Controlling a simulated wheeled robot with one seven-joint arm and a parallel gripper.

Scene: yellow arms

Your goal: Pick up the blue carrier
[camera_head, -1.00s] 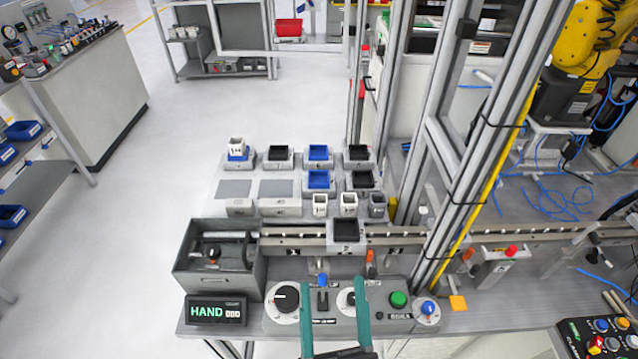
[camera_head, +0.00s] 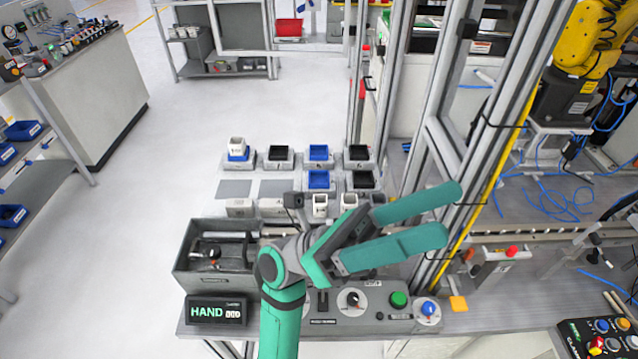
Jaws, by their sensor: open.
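Blue carriers stand in grey holders at the back of the bench. One blue carrier (camera_head: 318,153) is in the back row, and another blue carrier (camera_head: 319,180) is just in front of it. A third blue carrier (camera_head: 238,156) at the left of the back row has a white cup (camera_head: 237,145) on it. My gripper (camera_head: 451,213) is open and empty, its two teal fingers pointing right. It is above the front of the bench, in front and to the right of the blue carriers. My arm and gripper hide part of the conveyor rail.
Black carriers (camera_head: 359,153) stand beside the blue ones, and white cups (camera_head: 320,204) in front. A grey box (camera_head: 188,262) sits at left, and a control panel (camera_head: 375,315) with knobs at the front. A metal frame post (camera_head: 440,130) rises near my fingertips.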

